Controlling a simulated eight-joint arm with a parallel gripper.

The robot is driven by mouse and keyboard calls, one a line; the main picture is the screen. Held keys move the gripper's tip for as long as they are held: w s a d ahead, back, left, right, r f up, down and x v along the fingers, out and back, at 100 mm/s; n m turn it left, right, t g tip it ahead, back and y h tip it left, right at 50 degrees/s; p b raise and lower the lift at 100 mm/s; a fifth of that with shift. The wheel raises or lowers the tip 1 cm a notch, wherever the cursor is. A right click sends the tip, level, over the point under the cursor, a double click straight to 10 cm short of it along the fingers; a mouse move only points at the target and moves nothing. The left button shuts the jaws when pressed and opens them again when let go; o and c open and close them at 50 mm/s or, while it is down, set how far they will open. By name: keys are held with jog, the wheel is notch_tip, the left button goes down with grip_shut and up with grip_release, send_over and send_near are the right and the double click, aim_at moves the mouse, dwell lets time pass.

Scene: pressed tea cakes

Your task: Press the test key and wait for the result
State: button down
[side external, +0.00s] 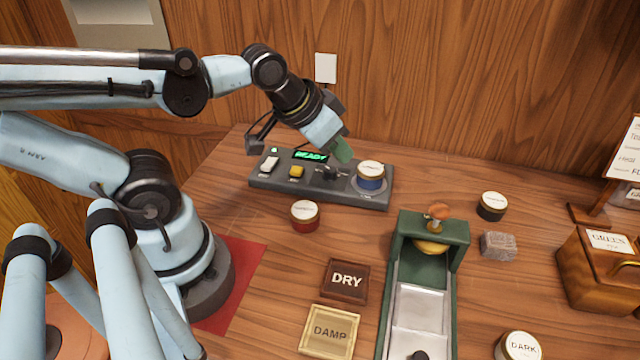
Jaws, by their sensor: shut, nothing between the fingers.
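A dark grey tester panel (310,186) lies at the back of the table. It carries a white key (269,164), a yellow key (296,172) and a display (310,156) lit green with "READY". The labels by the keys are too small to read, so I cannot tell which is the test key. A blue tin with a white lid (370,176) sits on the round plate at the panel's right end. My gripper (343,151), with green fingers, is shut and empty above the panel, right of both keys, near a black part (328,173).
A red tin (305,214) stands in front of the panel and a black tin (492,206) to its right. A green press (430,232), DRY tray (346,281) and DAMP tray (331,330) are nearer. A grey block (498,245) and wooden box (600,270) are right.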

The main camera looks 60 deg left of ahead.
notch_tip(320, 180, up, 4)
jog(key=r+m+g, duration=0.1)
jog(key=m+g, duration=0.6)
jog(key=m, duration=0.2)
send_over(297, 169)
jog(key=shift+s+f, duration=0.15)
jog(key=shift+f, duration=0.1)
notch_tip(297, 169, down, 14)
dwell(0.5)
